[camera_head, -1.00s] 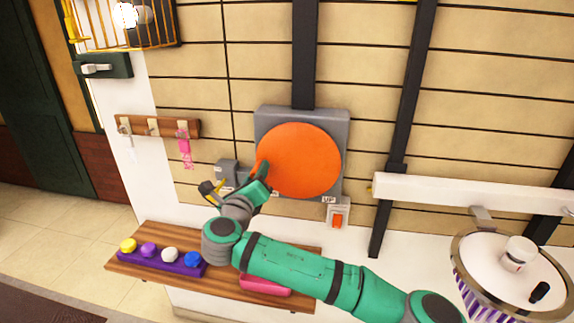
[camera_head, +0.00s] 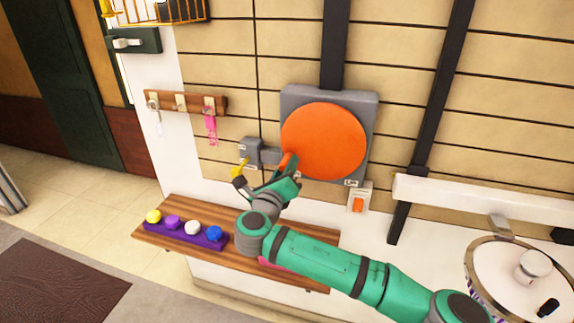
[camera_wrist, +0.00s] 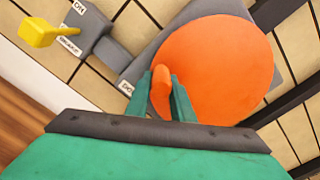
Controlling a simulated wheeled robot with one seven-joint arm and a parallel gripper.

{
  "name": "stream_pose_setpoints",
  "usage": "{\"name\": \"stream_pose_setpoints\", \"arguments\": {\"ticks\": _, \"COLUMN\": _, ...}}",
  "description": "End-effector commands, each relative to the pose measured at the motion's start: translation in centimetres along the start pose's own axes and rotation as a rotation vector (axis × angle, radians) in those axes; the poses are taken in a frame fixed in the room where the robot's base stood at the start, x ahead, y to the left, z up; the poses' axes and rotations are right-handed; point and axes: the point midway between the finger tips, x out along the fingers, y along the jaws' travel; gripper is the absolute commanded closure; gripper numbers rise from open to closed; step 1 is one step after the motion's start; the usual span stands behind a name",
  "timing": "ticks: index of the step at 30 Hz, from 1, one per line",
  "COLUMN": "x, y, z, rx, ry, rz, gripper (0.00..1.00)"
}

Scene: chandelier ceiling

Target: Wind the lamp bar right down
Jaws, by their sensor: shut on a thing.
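An orange disc-shaped wheel (camera_head: 323,142) is mounted on a grey wall plate (camera_head: 371,103). An orange handle (camera_wrist: 160,92) stands out from its lower-left rim. My gripper (camera_head: 286,173) is shut on this handle, with one green finger on each side in the wrist view (camera_wrist: 163,82). A grey box (camera_head: 250,150) with a yellow lever (camera_wrist: 42,33) sits left of the wheel. A white horizontal bar (camera_head: 440,193) crosses the dark rails at right; I cannot tell for certain that it is the lamp bar.
A peg rail (camera_head: 188,102) with a pink tag hangs upper left. A switch with an orange button (camera_head: 358,204) is right below the wheel. A round drum (camera_head: 515,262) stands lower right.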

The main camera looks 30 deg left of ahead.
Motion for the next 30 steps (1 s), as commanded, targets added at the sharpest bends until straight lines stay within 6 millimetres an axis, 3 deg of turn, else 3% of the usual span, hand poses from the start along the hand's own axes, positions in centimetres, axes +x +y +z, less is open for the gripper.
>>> {"name": "stream_pose_setpoints", "arguments": {"ticks": 8, "x": 0.1, "y": -0.2, "z": -0.2, "rx": 0.001, "ry": 0.006, "rz": -0.003, "gripper": 1.0}}
{"name": "stream_pose_setpoints", "arguments": {"ticks": 9, "x": 0.1, "y": -0.2, "z": -0.2, "rx": 0.001, "ry": 0.006, "rz": -0.004, "gripper": 0.74}}
{"name": "stream_pose_setpoints", "arguments": {"ticks": 11, "x": 0.1, "y": -0.2, "z": -0.2, "rx": 0.001, "ry": 0.005, "rz": -0.003, "gripper": 0.62}}
{"name": "stream_pose_setpoints", "arguments": {"ticks": 22, "x": -0.4, "y": -0.1, "z": 0.0, "rx": 0.001, "ry": 0.001, "rz": -0.002, "gripper": 0.62}}
{"name": "stream_pose_setpoints", "arguments": {"ticks": 30, "x": -4.5, "y": -0.1, "z": -0.1, "rx": 0.001, "ry": 0.001, "rz": 0.001, "gripper": 0.62}}
